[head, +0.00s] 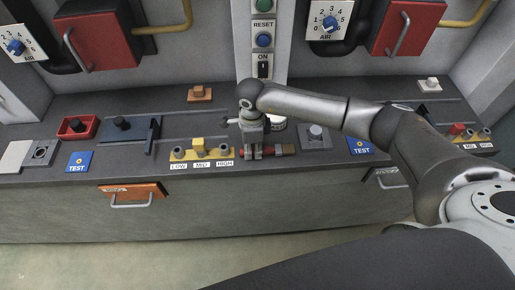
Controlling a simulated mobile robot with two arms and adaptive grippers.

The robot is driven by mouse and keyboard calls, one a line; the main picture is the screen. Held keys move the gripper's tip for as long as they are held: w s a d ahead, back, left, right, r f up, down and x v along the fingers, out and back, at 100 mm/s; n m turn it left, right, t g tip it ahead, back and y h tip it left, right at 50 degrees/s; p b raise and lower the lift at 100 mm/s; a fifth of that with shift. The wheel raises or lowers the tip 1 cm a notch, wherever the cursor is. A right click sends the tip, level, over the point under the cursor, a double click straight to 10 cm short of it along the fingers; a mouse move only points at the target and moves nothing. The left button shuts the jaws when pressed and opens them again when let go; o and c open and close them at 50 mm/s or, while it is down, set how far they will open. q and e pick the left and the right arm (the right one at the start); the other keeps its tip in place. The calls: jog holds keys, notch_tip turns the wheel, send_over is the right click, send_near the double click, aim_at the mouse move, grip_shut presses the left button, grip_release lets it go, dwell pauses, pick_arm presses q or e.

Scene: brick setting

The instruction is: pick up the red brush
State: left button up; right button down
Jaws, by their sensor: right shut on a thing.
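The red brush (282,149) lies sideways at the front of the dark counter, just right of the yellow LOW-MID-HIGH block. My right gripper (256,153) points down over it and is shut on it. Red shows on both sides of the fingers, with a brownish end at the right. The fingers hide the brush's middle. I cannot tell whether it touches the counter. My left gripper is not in view.
The yellow block (188,155) with pegs stands close left of the gripper, and a grey block with a knob (316,137) to the right. A red tray (77,127) and dark slide fixture (127,129) are further left. A control panel (263,40) rises behind.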

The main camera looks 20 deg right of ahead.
jog(key=shift+w+r+b, duration=0.1)
jog(key=shift+r+b, duration=0.4)
jog(key=shift+r, duration=0.05)
jog(key=shift+r+b, duration=0.6)
jog(key=shift+r, duration=0.1)
jog(key=s+a+r+b, duration=0.4)
jog(key=s+a+r, duration=0.4)
jog(key=s+r, duration=0.2)
jog(key=shift+s+a+r, duration=0.2)
jog(key=shift+s, duration=0.5)
jog(key=shift+a, duration=0.1)
